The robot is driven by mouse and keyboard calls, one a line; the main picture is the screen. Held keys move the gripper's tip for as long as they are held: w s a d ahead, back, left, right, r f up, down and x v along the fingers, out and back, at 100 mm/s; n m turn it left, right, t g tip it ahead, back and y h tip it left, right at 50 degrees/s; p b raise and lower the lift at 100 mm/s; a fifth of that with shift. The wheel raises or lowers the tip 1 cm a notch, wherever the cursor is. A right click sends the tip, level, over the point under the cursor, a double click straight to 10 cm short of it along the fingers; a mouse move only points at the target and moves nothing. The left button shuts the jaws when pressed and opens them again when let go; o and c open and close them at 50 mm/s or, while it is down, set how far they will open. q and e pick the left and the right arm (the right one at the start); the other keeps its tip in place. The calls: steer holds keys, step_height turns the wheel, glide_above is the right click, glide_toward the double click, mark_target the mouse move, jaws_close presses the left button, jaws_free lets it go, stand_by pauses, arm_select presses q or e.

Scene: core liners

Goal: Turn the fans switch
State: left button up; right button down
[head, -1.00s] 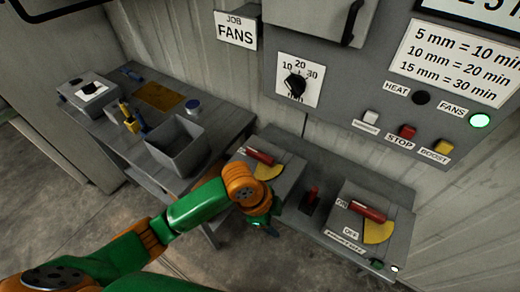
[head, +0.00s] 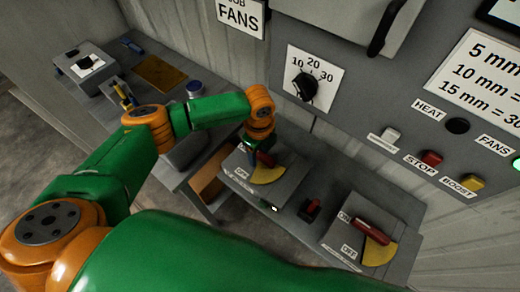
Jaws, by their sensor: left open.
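Two grey switch boxes stand on the low bench, each with a red-handled lever and a yellow quarter plate. The left lever (head: 265,159) is partly hidden behind my left gripper (head: 249,150), which points down at its handle end. I cannot tell whether they touch. The gripper is open, its fingers small and mostly hidden. The right lever (head: 371,231) is clear, lying between its ON and OFF labels, nearer ON. The name labels on the boxes are too small to read, so I cannot tell which is the fans switch. My right gripper is not in view.
A JOB FANS sign (head: 240,15) hangs on the wall. The panel has a timer dial (head: 305,86), a dark HEAT lamp (head: 457,126) and a lit green FANS lamp (head: 517,164). A cluttered side table (head: 130,75) is at left.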

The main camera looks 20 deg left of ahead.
arm_select(q)
steer(key=shift+w+f, duration=0.15)
steer(key=shift+f, duration=0.25)
steer(key=shift+w+f, duration=0.25)
steer(key=shift+w, duration=0.3)
steer(key=shift+c, duration=1.3)
steer(key=shift+s+r, duration=0.1)
jaws_close()
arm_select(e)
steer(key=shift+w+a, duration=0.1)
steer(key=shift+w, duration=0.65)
